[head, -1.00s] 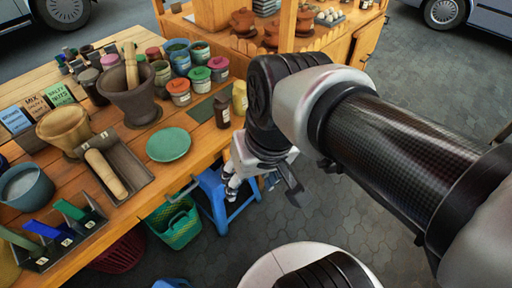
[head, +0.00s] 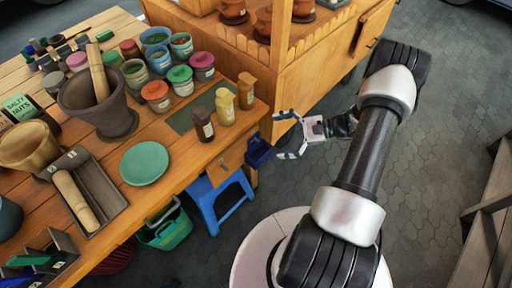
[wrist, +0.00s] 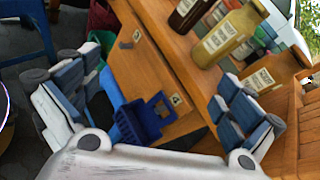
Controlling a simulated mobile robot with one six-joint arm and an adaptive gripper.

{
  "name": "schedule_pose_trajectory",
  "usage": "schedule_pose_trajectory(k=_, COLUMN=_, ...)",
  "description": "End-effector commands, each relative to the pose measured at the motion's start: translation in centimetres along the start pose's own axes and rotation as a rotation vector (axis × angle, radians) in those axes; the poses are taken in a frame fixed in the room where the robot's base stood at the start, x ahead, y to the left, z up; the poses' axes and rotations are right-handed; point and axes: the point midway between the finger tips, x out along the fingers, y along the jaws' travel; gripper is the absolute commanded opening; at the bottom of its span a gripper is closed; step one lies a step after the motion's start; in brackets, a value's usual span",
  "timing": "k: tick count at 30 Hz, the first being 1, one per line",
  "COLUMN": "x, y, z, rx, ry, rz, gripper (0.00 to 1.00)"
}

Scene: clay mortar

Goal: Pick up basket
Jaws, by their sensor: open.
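A small blue basket (head: 260,152) with a handle is at the end of the wooden table, beside the drawer front. In the wrist view the blue basket (wrist: 140,121) shows between my fingers, against the wooden panel; I cannot tell how it is held up. My gripper (head: 280,136) is open and empty, to the right of the basket with its fingers pointing left towards it. In the wrist view the fingers of my gripper (wrist: 155,72) are spread wide on both sides. A larger green basket (head: 165,228) stands under the table, partly hidden by the tabletop.
A blue stool (head: 222,197) stands beside the green basket. The table (head: 190,160) holds a mortar (head: 101,97), a green plate (head: 145,163), jars and bottles (head: 204,124). A wooden cabinet (head: 315,85) stands behind my gripper. The paved floor to the right is mostly clear.

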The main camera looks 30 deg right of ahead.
Motion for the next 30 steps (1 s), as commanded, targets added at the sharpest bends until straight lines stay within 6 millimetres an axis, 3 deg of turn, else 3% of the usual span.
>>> schedule_pose_trajectory(k=1, x=-0.3, y=1.2, z=-2.6, rx=0.068, ry=-0.027, rz=-0.082, gripper=1.00)
schedule_pose_trajectory(k=6, x=-0.9, y=4.9, z=-10.0, rx=0.245, ry=-0.097, rz=-0.364, gripper=1.00)
schedule_pose_trajectory(k=12, x=-0.6, y=9.6, z=-15.8, rx=0.392, ry=-0.148, rz=-0.634, gripper=1.00)
schedule_pose_trajectory(k=16, x=-0.3, y=11.6, z=-17.6, rx=0.441, ry=-0.162, rz=-0.734, gripper=1.00)
schedule_pose_trajectory(k=20, x=0.3, y=12.1, z=-18.3, rx=0.459, ry=-0.167, rz=-0.772, gripper=1.00)
schedule_pose_trajectory(k=30, x=5.2, y=7.5, z=-18.5, rx=0.459, ry=-0.169, rz=-0.767, gripper=1.00)
